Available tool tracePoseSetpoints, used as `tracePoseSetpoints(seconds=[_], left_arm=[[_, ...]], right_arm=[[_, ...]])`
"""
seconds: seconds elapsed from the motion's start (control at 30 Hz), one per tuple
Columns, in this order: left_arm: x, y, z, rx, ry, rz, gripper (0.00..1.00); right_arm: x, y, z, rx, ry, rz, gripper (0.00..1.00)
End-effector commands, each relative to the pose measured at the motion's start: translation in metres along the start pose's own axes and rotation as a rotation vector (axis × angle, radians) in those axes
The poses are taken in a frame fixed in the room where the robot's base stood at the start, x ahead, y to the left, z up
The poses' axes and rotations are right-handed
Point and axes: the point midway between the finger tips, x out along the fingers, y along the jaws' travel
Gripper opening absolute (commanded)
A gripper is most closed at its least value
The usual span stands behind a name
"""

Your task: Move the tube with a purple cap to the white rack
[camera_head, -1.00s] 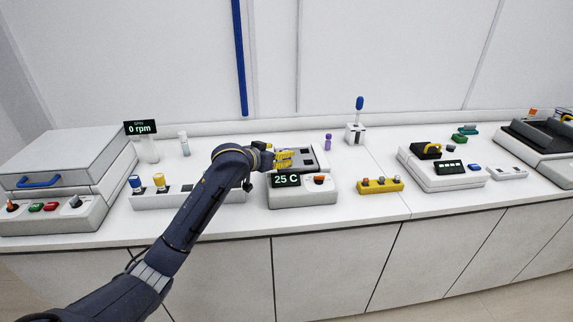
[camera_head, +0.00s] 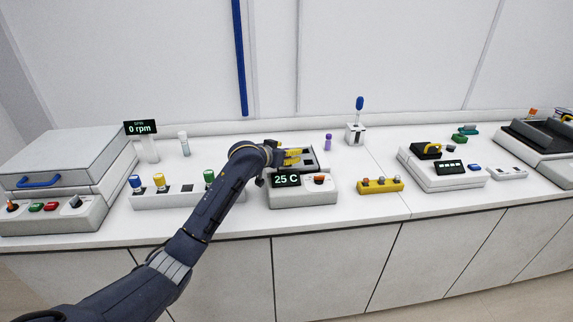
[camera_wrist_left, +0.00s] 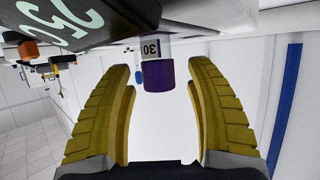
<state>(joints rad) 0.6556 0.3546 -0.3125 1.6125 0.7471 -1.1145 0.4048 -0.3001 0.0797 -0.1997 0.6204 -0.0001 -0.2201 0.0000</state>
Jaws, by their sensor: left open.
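The tube with a purple cap (camera_head: 328,141) stands upright on the bench behind the 25 C device. In the left wrist view its purple cap (camera_wrist_left: 159,76) and a label reading 30 show between my fingertips, apart from both. My left gripper (camera_head: 300,157) has yellow fingers, is open and empty, and hovers over the 25 C device, left of the tube. The wrist view shows its spread fingers (camera_wrist_left: 165,78). The white rack (camera_head: 165,203) at left holds blue-, yellow- and green-capped tubes; a dark slot shows between yellow and green. My right gripper is not in view.
The 25 C device (camera_head: 305,197) stands under my gripper. A white holder with a blue-topped tool (camera_head: 355,132) is right of the tube. A yellow rack (camera_head: 380,186) sits in front. A pale-capped vial (camera_head: 184,144) stands behind the white rack.

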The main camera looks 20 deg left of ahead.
Motion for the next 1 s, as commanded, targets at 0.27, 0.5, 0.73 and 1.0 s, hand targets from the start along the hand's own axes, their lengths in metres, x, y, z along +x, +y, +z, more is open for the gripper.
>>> tracePoseSetpoints(seconds=[0.27,0.5,0.73,1.0], left_arm=[[-0.0002,0.0002,-0.0001,0.0,0.0,0.0,0.41],[-0.0003,0.0002,-0.0001,0.0,0.0,0.0,0.13],[-0.0003,0.0002,0.0001,0.0,0.0,0.0,0.0],[-0.0003,0.0002,0.0002,0.0,-0.001,0.0,0.0]], right_arm=[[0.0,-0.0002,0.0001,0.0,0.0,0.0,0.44],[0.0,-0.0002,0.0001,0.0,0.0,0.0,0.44],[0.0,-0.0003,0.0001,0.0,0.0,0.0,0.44],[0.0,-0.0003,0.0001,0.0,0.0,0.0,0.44]])
